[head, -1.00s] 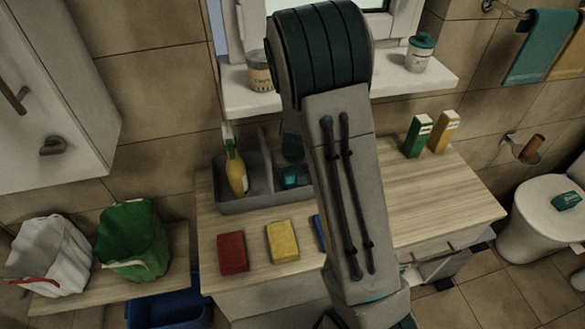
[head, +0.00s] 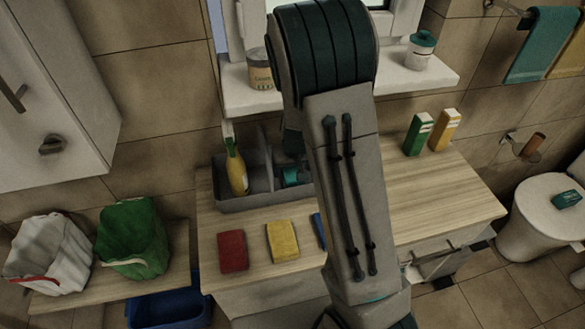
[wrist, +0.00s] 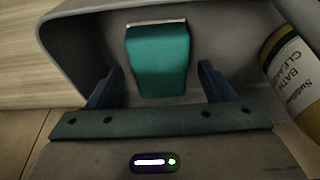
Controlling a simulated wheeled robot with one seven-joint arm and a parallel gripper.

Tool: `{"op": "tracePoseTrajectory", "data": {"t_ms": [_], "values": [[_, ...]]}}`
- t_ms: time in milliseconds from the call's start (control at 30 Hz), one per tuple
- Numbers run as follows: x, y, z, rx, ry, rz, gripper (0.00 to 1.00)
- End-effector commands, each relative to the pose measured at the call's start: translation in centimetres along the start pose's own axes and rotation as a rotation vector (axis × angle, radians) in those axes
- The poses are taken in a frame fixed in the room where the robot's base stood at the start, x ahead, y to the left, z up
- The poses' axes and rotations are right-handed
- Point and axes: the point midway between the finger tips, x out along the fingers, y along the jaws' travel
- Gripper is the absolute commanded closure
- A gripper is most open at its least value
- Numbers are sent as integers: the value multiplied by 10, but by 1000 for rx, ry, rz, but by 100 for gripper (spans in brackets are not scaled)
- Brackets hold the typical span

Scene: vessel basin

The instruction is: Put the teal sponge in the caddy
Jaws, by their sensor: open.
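The teal sponge (wrist: 158,62) is inside the walls of the grey caddy (wrist: 75,35) in the wrist view. It lies between my gripper's two fingers, with a visible gap on each side. My gripper (wrist: 159,72) is open, its fingers reaching into the same compartment. In the head view the caddy (head: 245,203) stands at the back left of the counter, with a divider down its middle. My arm hides its right end and most of my gripper there. I cannot tell whether the sponge rests fully on the caddy floor.
A yellow bottle (head: 236,170) stands in the caddy's left compartment. A red sponge (head: 232,251), a yellow sponge (head: 282,241) and a partly hidden blue one (head: 319,230) lie in front. Green (head: 418,133) and yellow (head: 444,130) cartons stand at the back right. The counter's right side is clear.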

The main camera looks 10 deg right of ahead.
Motion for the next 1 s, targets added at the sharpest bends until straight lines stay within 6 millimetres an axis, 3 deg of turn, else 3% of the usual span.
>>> {"op": "tracePoseTrajectory", "data": {"t_ms": [400,733,867,1000], "values": [[-83,-1,0,-1,4,-1,25],[-112,0,2,1,1,-4,25],[-126,-1,9,9,2,-25,25],[-157,-3,29,16,4,-65,25]]}}
